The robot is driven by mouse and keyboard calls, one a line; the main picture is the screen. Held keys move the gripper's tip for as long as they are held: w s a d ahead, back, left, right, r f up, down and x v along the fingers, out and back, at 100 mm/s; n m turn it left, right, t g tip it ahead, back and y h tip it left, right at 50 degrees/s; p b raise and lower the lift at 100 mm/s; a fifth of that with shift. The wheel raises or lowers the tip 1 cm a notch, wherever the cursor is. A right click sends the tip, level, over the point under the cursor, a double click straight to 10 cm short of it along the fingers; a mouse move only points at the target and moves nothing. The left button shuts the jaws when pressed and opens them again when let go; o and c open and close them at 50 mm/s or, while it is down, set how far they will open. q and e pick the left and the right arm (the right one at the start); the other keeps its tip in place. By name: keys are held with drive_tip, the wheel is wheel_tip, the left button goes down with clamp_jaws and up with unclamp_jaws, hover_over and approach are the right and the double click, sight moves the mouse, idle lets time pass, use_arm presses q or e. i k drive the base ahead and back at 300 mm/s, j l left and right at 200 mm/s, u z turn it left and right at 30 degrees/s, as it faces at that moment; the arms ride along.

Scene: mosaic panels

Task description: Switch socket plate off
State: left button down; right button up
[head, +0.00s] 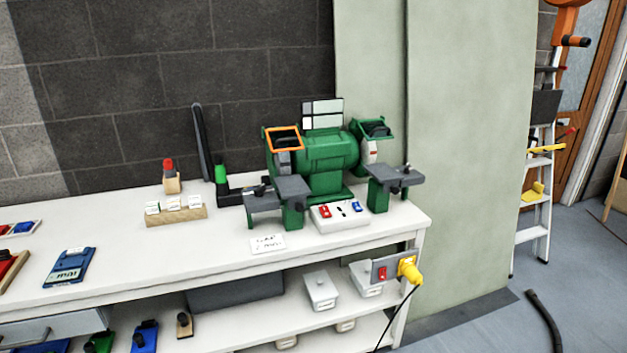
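The socket plate (393,266) is a grey metal panel fixed at the right front end of the white bench, just under the bench top. A red switch (382,273) sits on its left part. A yellow plug (410,270) is in its right part, with a black cable hanging down from it. The switch is too small to tell which way it is set. Neither of my grippers is in view.
A green bench grinder (325,160) stands on the white bench (200,240). A ladder (540,190) stands at the right. A black hose (545,318) lies on the grey floor, which is otherwise mostly clear there.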

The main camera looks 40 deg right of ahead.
sight(382, 276)
drive_tip(key=z, duration=1.8)
